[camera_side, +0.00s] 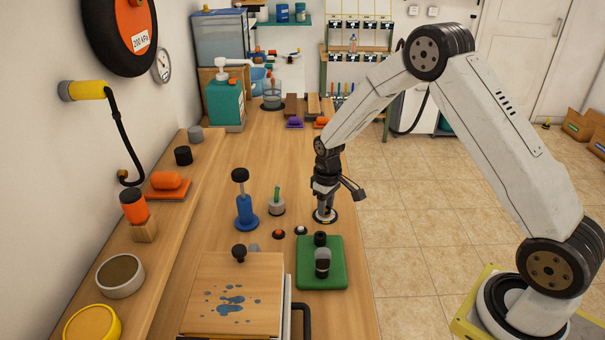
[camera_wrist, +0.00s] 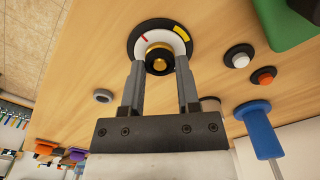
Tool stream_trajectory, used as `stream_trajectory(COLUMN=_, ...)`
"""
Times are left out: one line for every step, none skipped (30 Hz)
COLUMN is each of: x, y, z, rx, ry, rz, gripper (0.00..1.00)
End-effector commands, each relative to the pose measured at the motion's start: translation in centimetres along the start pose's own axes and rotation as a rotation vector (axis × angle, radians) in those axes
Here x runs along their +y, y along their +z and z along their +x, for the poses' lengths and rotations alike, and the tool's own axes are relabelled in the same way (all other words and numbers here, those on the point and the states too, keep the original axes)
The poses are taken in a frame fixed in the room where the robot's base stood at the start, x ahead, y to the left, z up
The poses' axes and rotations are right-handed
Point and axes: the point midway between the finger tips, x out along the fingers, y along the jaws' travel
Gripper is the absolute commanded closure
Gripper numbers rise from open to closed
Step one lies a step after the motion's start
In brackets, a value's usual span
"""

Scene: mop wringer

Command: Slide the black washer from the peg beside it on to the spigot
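My gripper (camera_wrist: 160,64) points down at a round dial-like base (camera_wrist: 141,30) with a black rim and a white face bearing red and yellow marks. In the side view my gripper (camera_side: 325,213) stands low over the same base (camera_side: 317,219), hiding the ring. I cannot tell which part is the spigot.
A green block (camera_side: 308,279) with black fittings stands in front of my gripper. Small red (camera_side: 279,234) and white (camera_side: 300,230) buttons, a blue plunger-like tool (camera_side: 247,222) and a grey pot (camera_side: 277,207) are to the left. The bench edge is close on the right.

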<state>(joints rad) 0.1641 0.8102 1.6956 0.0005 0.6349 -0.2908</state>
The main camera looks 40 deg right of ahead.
Motion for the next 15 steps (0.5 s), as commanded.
stream_trajectory(x=0.0, y=0.02, z=0.05, rx=-0.001, ry=0.0, rz=0.0, gripper=0.42)
stream_trajectory(x=0.0, y=0.02, z=0.04, rx=-0.001, ry=0.0, rz=0.0, gripper=0.33)
stream_trajectory(x=0.0, y=0.02, z=0.04, rx=-0.001, ry=0.0, rz=0.0, gripper=0.2)
stream_trajectory(x=0.0, y=0.02, z=0.04, rx=-0.001, ry=0.0, rz=0.0, gripper=0.2)
stream_trajectory(x=0.0, y=0.01, z=0.03, rx=0.0, ry=0.0, rz=0.0, gripper=0.2)
stream_trajectory(x=0.0, y=0.01, z=0.03, rx=0.0, ry=0.0, rz=0.0, gripper=0.2)
stream_trajectory(x=0.0, y=0.01, z=0.03, rx=0.0, ry=0.0, rz=0.0, gripper=0.2)
stream_trajectory(x=0.0, y=0.01, z=0.02, rx=0.0, ry=0.0, rz=0.0, gripper=0.2)
stream_trajectory(x=0.0, y=0.01, z=0.02, rx=0.0, ry=0.0, rz=0.0, gripper=0.2)
stream_trajectory(x=0.0, y=0.01, z=0.02, rx=0.0, ry=0.0, rz=0.0, gripper=0.2)
stream_trajectory(x=0.0, y=0.01, z=0.01, rx=0.0, ry=0.0, rz=0.0, gripper=0.2)
stream_trajectory(x=0.01, y=0.0, z=-0.01, rx=0.0, ry=0.0, rz=0.0, gripper=0.2)
stream_trajectory(x=0.0, y=0.0, z=-0.04, rx=0.0, ry=0.0, rz=0.0, gripper=0.2)
stream_trajectory(x=0.01, y=0.0, z=-0.08, rx=0.0, ry=0.0, rz=0.0, gripper=0.2)
stream_trajectory(x=0.01, y=-0.01, z=-0.19, rx=0.001, ry=0.0, rz=0.0, gripper=0.2)
